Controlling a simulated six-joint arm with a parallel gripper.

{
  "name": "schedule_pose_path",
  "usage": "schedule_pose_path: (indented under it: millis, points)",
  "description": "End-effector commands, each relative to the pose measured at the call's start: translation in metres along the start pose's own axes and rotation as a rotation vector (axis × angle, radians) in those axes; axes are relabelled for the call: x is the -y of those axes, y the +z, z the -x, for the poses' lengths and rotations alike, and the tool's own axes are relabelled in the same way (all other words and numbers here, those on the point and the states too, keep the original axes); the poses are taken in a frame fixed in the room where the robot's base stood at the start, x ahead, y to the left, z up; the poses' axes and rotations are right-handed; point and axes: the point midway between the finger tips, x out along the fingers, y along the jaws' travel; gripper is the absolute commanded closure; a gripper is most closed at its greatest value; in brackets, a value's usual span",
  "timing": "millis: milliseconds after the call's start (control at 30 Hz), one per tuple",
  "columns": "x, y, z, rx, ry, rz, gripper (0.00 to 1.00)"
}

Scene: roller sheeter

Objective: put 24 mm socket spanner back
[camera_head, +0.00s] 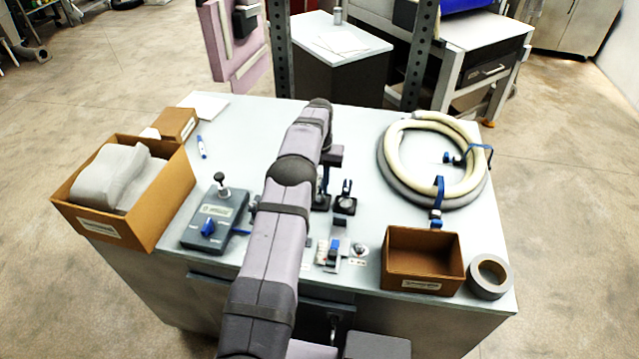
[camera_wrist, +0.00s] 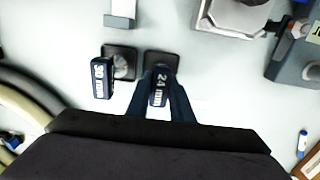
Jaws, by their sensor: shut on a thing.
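The 24 mm socket spanner (camera_wrist: 159,91) has a dark blue grip with a white "24 mm" label. In the wrist view my gripper (camera_wrist: 162,84) is shut on this grip, one finger on each side. A dark square base (camera_wrist: 163,60) shows right behind the spanner's end; I cannot tell whether the spanner is seated in it or just above it. A second labelled spanner (camera_wrist: 102,79) stands on its own dark square base to the left. In the head view my arm hides most of my gripper and the held spanner; the second spanner (camera_head: 346,190) shows just right.
A grey control box (camera_head: 209,220) with a blue knob stands left of my arm. A coiled hose (camera_head: 391,162) lies at the right. A small brown box (camera_head: 423,262) and a tape roll (camera_head: 489,277) are front right.

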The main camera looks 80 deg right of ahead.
Motion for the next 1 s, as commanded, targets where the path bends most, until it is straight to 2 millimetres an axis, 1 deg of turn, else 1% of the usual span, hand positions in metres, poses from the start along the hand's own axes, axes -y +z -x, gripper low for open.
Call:
schedule_pose_path:
  millis: [67,100,167,200,467,667,833,1000]
  points:
    - [0.000,0.000,-0.002,-0.001,0.000,0.000,1.00]
    - [0.000,0.000,-0.003,0.000,0.000,0.000,0.78]
    - [0.000,0.000,-0.003,0.000,0.000,0.000,0.63]
    - [0.000,0.000,-0.003,0.000,0.000,0.000,0.61]
    - [0.000,0.000,-0.002,0.000,0.000,0.000,0.61]
    - [0.000,-0.001,0.005,-0.001,0.000,0.000,0.61]
    - [0.000,-0.001,0.026,-0.005,0.000,0.000,0.61]
    - [0.000,-0.002,0.058,-0.005,0.000,0.000,0.61]
